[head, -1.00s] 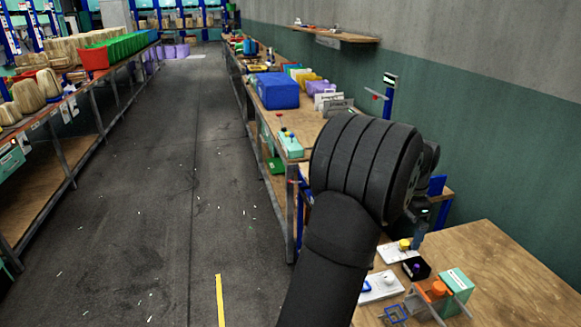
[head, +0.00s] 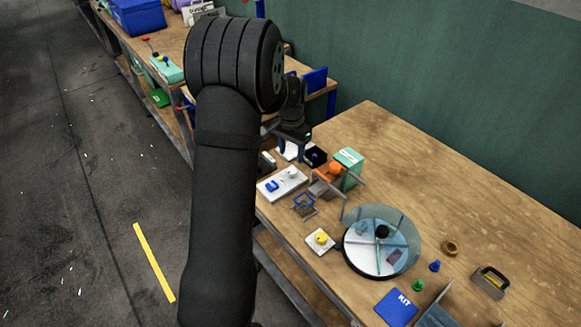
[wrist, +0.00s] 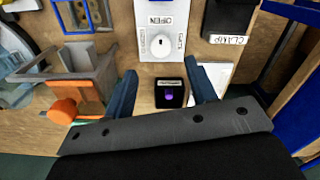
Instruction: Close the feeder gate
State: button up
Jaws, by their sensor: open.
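A white panel (wrist: 160,12) carries a round white knob (wrist: 160,46). "OPEN" is printed above the knob, with small sideways lettering beside it that I cannot read surely. In the head view the white panel (head: 283,185) lies on the bench, with a blue part at its left. I cannot tell for certain which part is the feeder gate. My gripper (wrist: 160,70) is open and empty, its fingers spread over a small black box with a purple button (wrist: 169,95). The knob lies beyond the fingertips. In the head view my gripper (head: 294,147) is partly hidden behind my arm.
An orange-knobbed grey fixture (wrist: 64,110) stands close left of my fingers. A black box labelled "CLAMP" (wrist: 229,18) is at the right. A round clear-covered dial (head: 381,242), a yellow button (head: 321,239) and a blue KIT card (head: 396,307) lie nearer. The bench's back right (head: 440,170) is clear.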

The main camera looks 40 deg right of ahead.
aim_at(291, 171)
notch_tip(291, 171, down, 8)
jog(key=shift+r, duration=0.25)
jog(key=c, duration=1)
